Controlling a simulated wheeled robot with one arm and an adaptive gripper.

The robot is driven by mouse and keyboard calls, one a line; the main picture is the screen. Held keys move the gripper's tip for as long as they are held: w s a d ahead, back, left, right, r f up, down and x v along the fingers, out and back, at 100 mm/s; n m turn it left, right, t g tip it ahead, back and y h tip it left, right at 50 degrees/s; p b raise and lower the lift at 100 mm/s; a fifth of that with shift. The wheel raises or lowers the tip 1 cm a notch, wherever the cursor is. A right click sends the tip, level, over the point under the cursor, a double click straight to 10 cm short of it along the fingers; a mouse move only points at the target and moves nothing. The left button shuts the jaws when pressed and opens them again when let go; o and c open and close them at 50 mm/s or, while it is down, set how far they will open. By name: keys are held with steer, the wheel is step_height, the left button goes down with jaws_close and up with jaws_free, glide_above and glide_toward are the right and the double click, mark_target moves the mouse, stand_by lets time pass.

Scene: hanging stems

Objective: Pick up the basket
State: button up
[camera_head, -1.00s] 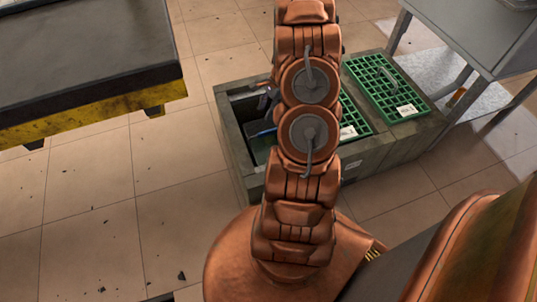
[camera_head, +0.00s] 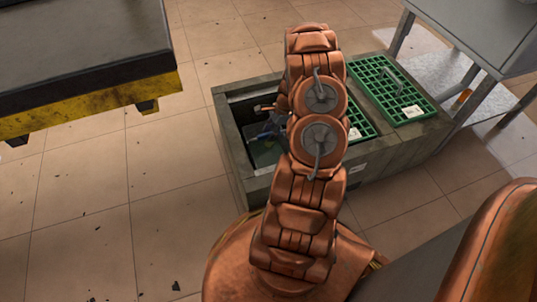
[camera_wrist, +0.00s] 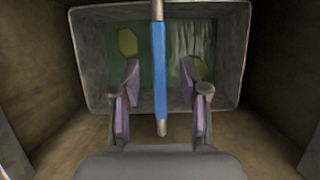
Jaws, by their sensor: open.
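The basket (camera_wrist: 92,65) is a grey, open-topped container, seen from above in the wrist view, with green water-like colour and yellowish-green patches inside. Its handle is a bar with a blue grip (camera_wrist: 159,70) and metal ends, running up and down the picture. My gripper (camera_wrist: 160,88) is open, with one purple-padded finger on each side of the blue grip and a gap on both sides. How deep the grip sits between the fingers is hard to tell. In the head view my gripper (camera_head: 270,132) is over the box's open left compartment, partly hidden by my arm.
The basket is down in a grey-green floor box (camera_head: 232,150), with brown walls close around it. Green grates (camera_head: 385,85) cover the box's right part. A dark table (camera_head: 85,50) with a yellow edge stands left; a grey metal table (camera_head: 470,35) stands right.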

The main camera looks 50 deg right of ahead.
steer(key=shift+w+a+f, duration=0.1)
steer(key=shift+a+f, duration=0.15)
steer(key=shift+f, duration=0.3)
steer(key=shift+f, duration=0.25)
stand_by(0.4)
jaws_close()
stand_by(0.5)
